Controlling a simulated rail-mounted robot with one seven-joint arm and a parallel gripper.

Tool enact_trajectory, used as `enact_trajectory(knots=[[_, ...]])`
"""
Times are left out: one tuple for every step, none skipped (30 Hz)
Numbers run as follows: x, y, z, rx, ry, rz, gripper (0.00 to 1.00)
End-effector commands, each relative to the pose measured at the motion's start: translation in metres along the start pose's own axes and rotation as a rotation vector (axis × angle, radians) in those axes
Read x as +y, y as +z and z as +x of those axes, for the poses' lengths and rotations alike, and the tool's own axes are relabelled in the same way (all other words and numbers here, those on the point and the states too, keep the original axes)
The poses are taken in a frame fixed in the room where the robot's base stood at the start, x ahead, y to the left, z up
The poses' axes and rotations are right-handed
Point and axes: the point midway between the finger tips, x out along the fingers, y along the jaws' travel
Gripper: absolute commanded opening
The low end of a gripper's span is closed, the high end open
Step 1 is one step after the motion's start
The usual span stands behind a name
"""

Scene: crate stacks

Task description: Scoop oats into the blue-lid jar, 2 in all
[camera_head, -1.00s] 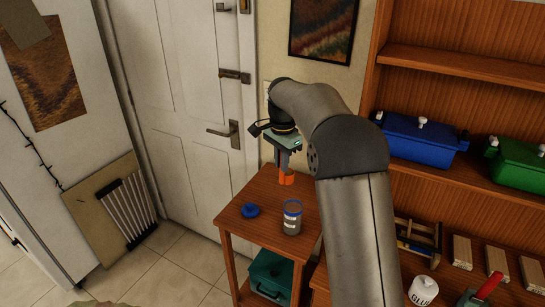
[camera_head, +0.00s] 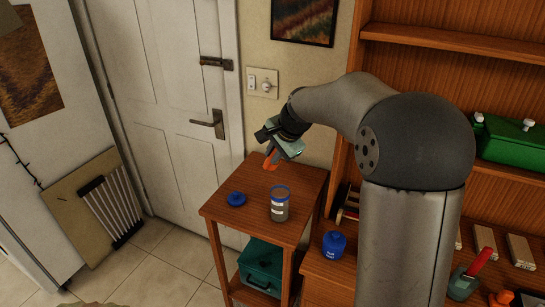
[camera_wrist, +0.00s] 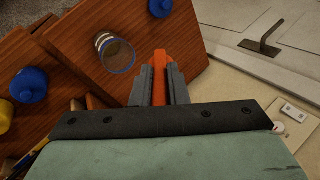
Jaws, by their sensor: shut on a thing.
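An open clear jar (camera_head: 279,210) with a blue rim and a pale label stands upright on a small wooden table. It shows from above in the wrist view (camera_wrist: 118,57); how full it is I cannot tell. The round blue lid (camera_head: 237,199) lies flat left of the jar, and at the top of the wrist view (camera_wrist: 160,8). My gripper (camera_head: 274,155) is above the table's back part, behind the jar and apart from it. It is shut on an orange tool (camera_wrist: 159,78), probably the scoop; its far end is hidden. No oats are clearly visible.
The small table (camera_head: 230,221) has a teal box (camera_head: 262,263) on its lower shelf. On the bench at right stand a blue container (camera_head: 333,245), a red-handled tool (camera_head: 478,265) and wooden blocks. A green box (camera_head: 510,143) sits on a shelf. The door is behind.

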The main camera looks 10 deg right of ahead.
Motion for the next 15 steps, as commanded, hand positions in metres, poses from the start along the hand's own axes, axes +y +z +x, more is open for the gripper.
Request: enact_trajectory(knots=[[0.0027,-0.0002,0.0038,0.001,-0.008,0.000,0.00],[0.0031,-0.0002,0.0041,0.001,-0.012,0.000,0.00],[0.0036,-0.0001,0.0047,0.000,-0.018,0.000,0.00],[0.0041,0.0001,0.0052,0.000,-0.022,0.001,0.00],[0.0045,0.0001,0.0057,-0.001,-0.027,0.001,0.00],[0.0052,0.0001,0.0063,-0.001,-0.032,0.001,0.00],[0.0058,0.0000,0.0067,-0.001,-0.037,0.000,0.00],[0.0063,-0.0001,0.0070,-0.001,-0.041,0.000,0.00],[0.0070,-0.0002,0.0074,0.000,-0.047,0.001,0.00],[0.0075,-0.0002,0.0077,0.000,-0.052,0.001,0.00],[0.0079,-0.0002,0.0080,0.000,-0.056,0.002,0.00],[0.0085,-0.0001,0.0085,0.000,-0.062,0.002,0.00],[0.0091,-0.0001,0.0089,0.000,-0.066,0.001,0.00],[0.0096,-0.0001,0.0094,0.000,-0.070,0.000,0.00],[0.0104,-0.0001,0.0101,0.000,-0.076,0.000,0.00]])
